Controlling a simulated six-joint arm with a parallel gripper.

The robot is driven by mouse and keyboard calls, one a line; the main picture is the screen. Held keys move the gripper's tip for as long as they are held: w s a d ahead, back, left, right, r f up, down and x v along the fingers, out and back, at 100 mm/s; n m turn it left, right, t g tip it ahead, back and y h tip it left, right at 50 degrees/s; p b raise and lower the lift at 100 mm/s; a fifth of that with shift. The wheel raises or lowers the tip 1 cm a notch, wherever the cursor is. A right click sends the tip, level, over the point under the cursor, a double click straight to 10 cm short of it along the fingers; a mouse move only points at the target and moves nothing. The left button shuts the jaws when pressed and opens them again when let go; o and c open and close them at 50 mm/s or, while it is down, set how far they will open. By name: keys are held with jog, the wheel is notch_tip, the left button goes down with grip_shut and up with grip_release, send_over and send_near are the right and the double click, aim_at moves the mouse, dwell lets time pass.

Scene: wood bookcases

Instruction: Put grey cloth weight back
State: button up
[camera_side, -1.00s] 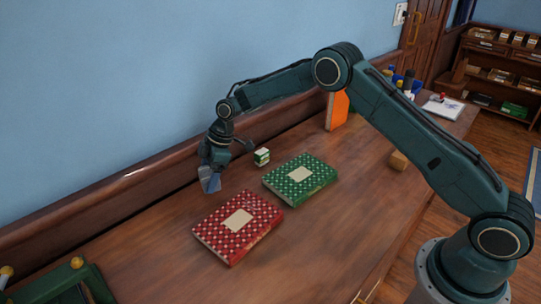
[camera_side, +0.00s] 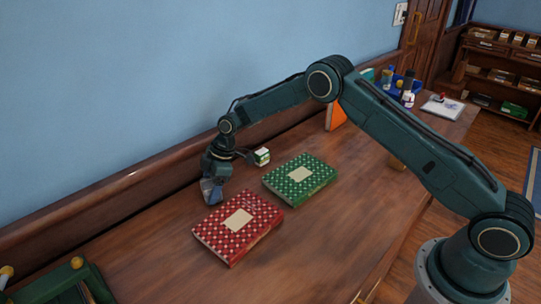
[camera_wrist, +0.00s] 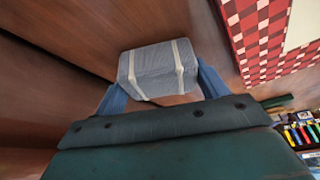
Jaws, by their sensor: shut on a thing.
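The grey cloth weight (camera_wrist: 158,69) is a small block with two pale bands. It sits between the two blue fingers of my gripper (camera_wrist: 158,88) in the wrist view, and the fingers are shut on it. In the side view my gripper (camera_side: 211,195) points down near the wall, just left of the red book. The weight is hard to tell apart from the fingers there. It is low, close to the tabletop; I cannot tell if it touches the wood.
A red dotted book (camera_side: 239,222) lies right of my gripper, its edge also in the wrist view (camera_wrist: 262,40). A green dotted book (camera_side: 300,175) and a small green-white box (camera_side: 261,156) lie beyond. An orange book (camera_side: 336,112) stands farther back.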

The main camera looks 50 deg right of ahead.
jog(key=shift+f, duration=0.1)
jog(key=o, duration=1.4)
jog(key=shift+c, duration=0.2)
jog(key=v, duration=1.2)
